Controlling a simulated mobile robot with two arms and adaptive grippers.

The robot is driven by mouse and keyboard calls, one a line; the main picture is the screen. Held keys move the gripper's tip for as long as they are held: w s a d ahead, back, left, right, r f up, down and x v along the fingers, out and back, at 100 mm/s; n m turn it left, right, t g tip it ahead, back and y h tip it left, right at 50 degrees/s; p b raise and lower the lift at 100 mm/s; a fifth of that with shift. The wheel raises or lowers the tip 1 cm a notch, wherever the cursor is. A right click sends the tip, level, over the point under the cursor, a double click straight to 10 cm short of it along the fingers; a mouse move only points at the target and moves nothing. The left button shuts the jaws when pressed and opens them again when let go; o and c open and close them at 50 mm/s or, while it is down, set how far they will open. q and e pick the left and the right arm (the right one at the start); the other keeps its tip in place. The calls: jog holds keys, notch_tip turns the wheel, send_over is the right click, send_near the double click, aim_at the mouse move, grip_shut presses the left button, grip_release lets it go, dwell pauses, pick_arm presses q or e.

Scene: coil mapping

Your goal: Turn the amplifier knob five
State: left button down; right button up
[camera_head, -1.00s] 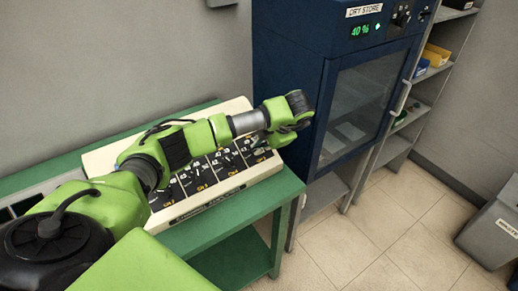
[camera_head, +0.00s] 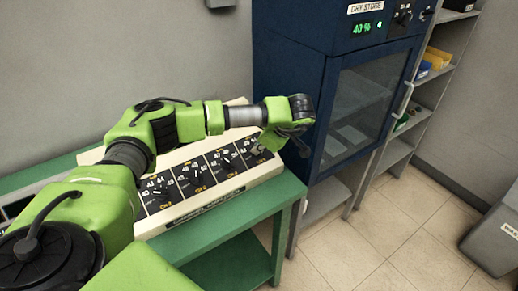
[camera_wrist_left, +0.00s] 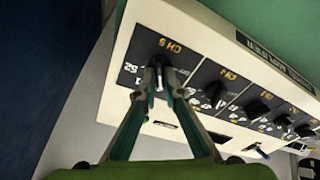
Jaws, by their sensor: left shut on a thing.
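The amplifier is a long cream box (camera_head: 152,228) with black channel panels, lying on the green bench. Its CH 5 knob (camera_wrist_left: 158,64), at the amplifier's right end in the head view, shows in the left wrist view as a small pale-tipped knob on a black panel with printed numbers. My left gripper (camera_wrist_left: 160,78) has its two fingers converged on this knob. In the head view my left gripper (camera_head: 275,143) is over the right end of the amplifier and hides much of that panel. My right gripper is not in view.
Other channel knobs, such as the CH 4 knob (camera_wrist_left: 214,94), sit close beside the fingers. The green bench (camera_head: 255,212) ends just right of the amplifier. A blue dry store cabinet (camera_head: 290,60) stands close behind the gripper.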

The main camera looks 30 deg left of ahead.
pick_arm(q)
jog(key=m, duration=0.5)
jog(key=shift+w+r+m+t, duration=0.1)
jog(key=shift+m+t, duration=0.2)
jog(key=shift+m, duration=2.2)
jog(key=c, duration=2.2)
grip_release()
jog(key=shift+o, duration=0.3)
jog(key=shift+d, duration=0.1)
jog(key=v, duration=1.2)
jog(key=shift+s, duration=0.2)
